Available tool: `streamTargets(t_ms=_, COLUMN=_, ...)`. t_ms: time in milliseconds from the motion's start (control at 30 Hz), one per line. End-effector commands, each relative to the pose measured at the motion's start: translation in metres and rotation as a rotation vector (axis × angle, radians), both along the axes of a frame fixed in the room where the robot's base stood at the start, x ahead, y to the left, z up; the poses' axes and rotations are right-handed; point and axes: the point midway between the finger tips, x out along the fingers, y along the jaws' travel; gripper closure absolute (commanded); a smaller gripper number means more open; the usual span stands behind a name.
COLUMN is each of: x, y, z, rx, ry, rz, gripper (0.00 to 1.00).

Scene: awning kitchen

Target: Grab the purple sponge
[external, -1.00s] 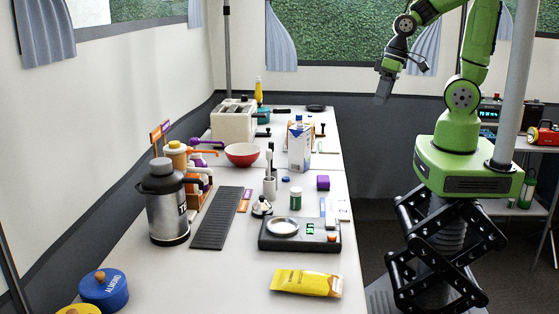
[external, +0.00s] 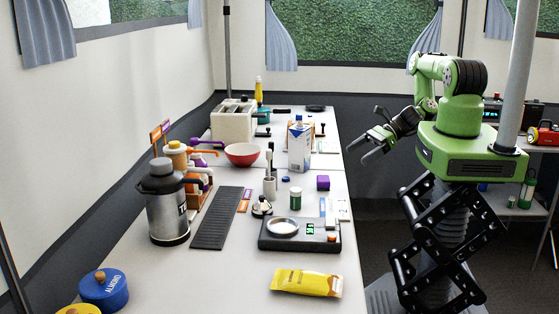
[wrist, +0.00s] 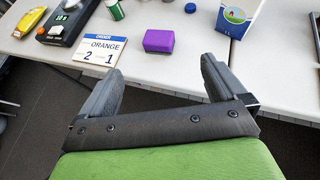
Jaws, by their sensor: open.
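The purple sponge (external: 323,182) is a small block lying on the white table near its right edge. In the wrist view the sponge (wrist: 159,41) lies on the table beyond my fingertips, between their lines. My gripper (external: 366,148) is open and empty, just off the right edge of the table and to the right of the sponge. In the wrist view my gripper (wrist: 160,62) shows its two fingers spread apart, not touching the sponge.
An order card (wrist: 95,49) and a scale (external: 300,236) are close to the sponge. A milk carton (external: 299,147) stands behind it. A yellow packet (external: 307,282) lies in front.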

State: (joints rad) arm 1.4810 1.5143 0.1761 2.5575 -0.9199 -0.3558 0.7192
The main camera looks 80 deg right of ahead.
Motion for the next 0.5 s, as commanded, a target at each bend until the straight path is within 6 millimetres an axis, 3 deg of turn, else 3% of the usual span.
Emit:
streamTargets(t_ms=33, x=0.009, y=0.006, z=-0.013, rx=-0.001, ry=-0.003, rz=0.01, gripper=0.02)
streamTargets(t_ms=200, x=0.039, y=0.019, z=-0.033, rx=-0.005, ry=-0.003, rz=0.015, gripper=0.02)
streamTargets(t_ms=500, x=0.074, y=0.032, z=-0.052, rx=-0.008, ry=-0.002, rz=0.014, gripper=0.02)
